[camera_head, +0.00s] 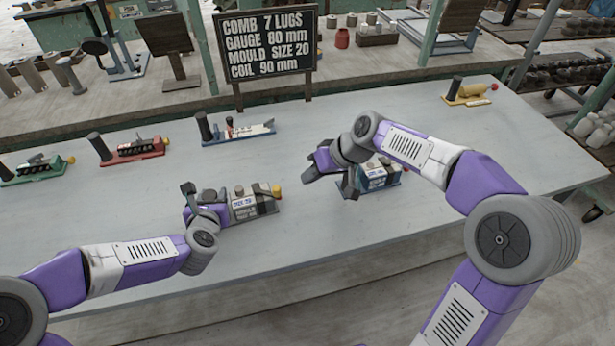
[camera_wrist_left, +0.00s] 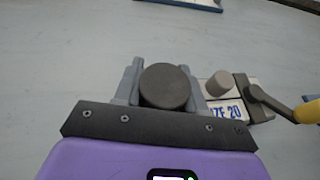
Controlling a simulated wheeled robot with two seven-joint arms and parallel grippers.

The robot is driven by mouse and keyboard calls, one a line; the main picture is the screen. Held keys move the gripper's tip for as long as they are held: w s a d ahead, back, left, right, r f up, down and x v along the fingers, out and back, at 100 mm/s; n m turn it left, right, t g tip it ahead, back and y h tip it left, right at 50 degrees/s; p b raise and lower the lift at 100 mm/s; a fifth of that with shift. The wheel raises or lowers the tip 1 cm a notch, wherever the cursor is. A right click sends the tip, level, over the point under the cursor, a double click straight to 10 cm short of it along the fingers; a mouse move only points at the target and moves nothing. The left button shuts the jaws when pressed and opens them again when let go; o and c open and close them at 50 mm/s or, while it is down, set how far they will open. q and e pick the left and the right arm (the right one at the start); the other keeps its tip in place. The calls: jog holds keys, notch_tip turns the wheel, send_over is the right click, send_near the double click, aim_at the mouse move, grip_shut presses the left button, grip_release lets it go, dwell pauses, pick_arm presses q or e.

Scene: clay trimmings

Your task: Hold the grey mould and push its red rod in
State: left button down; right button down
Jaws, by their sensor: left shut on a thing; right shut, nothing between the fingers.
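The grey mould (camera_head: 245,212) lies mid-table, with a white plate reading "SIZE 20" in the left wrist view (camera_wrist_left: 228,109). My left gripper (camera_head: 207,200) is shut on the dark round post (camera_wrist_left: 165,87) at its left end. The rod at its right end has an orange-yellow knob (camera_head: 277,191), also in the left wrist view (camera_wrist_left: 307,112); I see no red on it. My right gripper (camera_head: 346,184) is shut and empty at the left end of a blue mould (camera_head: 378,178), apart from the grey mould; whether it touches the blue one is unclear.
Green (camera_head: 35,172), red (camera_head: 130,152) and blue-grey (camera_head: 240,132) moulds stand along the back left. A yellow mould (camera_head: 468,95) stands back right. A sign (camera_head: 265,46) reads "MOULD SIZE 20". The table (camera_head: 300,250) is clear in front and between the grey and blue moulds.

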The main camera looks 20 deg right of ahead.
pick_arm(q)
jog(key=shift+s+f, duration=0.1)
jog(key=shift+f, duration=0.1)
jog(key=c, duration=0.6)
grip_release()
jog(key=shift+o, duration=0.2)
jog(key=shift+r, duration=0.1)
